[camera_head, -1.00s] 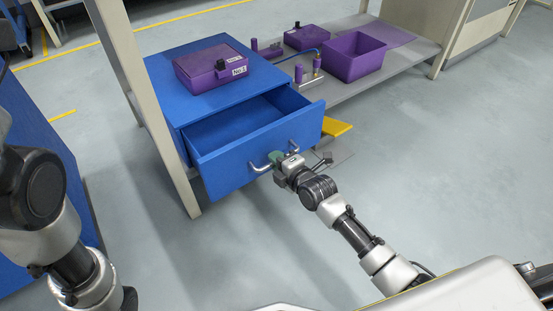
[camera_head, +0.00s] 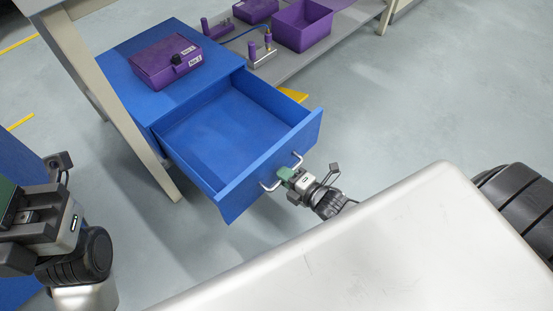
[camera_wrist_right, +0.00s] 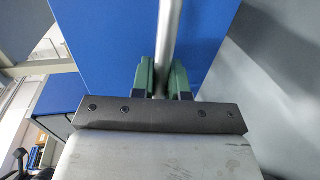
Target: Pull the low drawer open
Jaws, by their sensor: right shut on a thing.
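The blue low drawer (camera_head: 250,175) stands well out of its blue cabinet (camera_head: 125,95), and its inside looks empty. Its metal handle (camera_head: 270,186) is on the front panel. My right gripper (camera_head: 285,174) is at the handle. In the right wrist view its green fingers (camera_wrist_right: 162,80) are shut on the handle bar (camera_wrist_right: 169,40), one on each side, with the blue front panel behind. My left gripper (camera_head: 15,215) shows at the left edge, away from the drawer; its fingertips are not clear.
A purple box (camera_head: 165,62) sits on the cabinet top. A purple bin (camera_head: 303,25) and small purple parts stand on the grey shelf (camera_head: 330,42). A beige table leg (camera_head: 110,105) rises left of the drawer. The floor (camera_head: 400,120) at right is clear.

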